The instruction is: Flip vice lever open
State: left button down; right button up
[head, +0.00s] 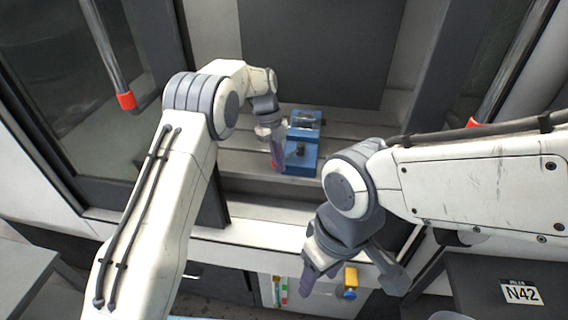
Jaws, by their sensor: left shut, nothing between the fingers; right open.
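A blue vice (303,157) stands on the slotted bed inside the machine, in the middle of the head view. A grey cylindrical or block-like part (302,121) shows at its far end, and a small dark part sits on its top. I cannot make out the lever clearly. My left gripper (277,160) points down at the left side of the vice, with its fingers shut and nothing between them. I cannot tell whether it touches the vice. My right gripper (350,284) is open and empty, lower and nearer, in front of the machine's sill.
The machine's slotted bed (245,163) is clear left of the vice. Door frames with red-ended handles (126,100) flank the opening. Below the sill is a panel with a yellow part (350,278). A dark surface with an N42 label (522,293) is at lower right.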

pick_arm(q)
jog(key=shift+w+a, duration=0.2)
jog(key=shift+a, duration=0.05)
pick_arm(e)
jog(key=shift+w, duration=0.1)
pick_arm(q)
jog(key=shift+w, duration=0.1)
dwell(0.3)
notch_tip(320, 180, up, 9)
jog(key=s+b, duration=0.1)
jog(key=b, duration=0.1)
jog(key=shift+d, duration=0.3)
pick_arm(e)
jog(key=shift+s+a+f, duration=0.2)
jog(key=shift+s+f, duration=0.05)
jog(key=shift+f, duration=0.25)
jog(key=shift+s+a+f, duration=0.2)
jog(key=shift+s+f, duration=0.05)
jog(key=shift+f, duration=0.25)
pick_arm(q)
jog(key=shift+f, duration=0.1)
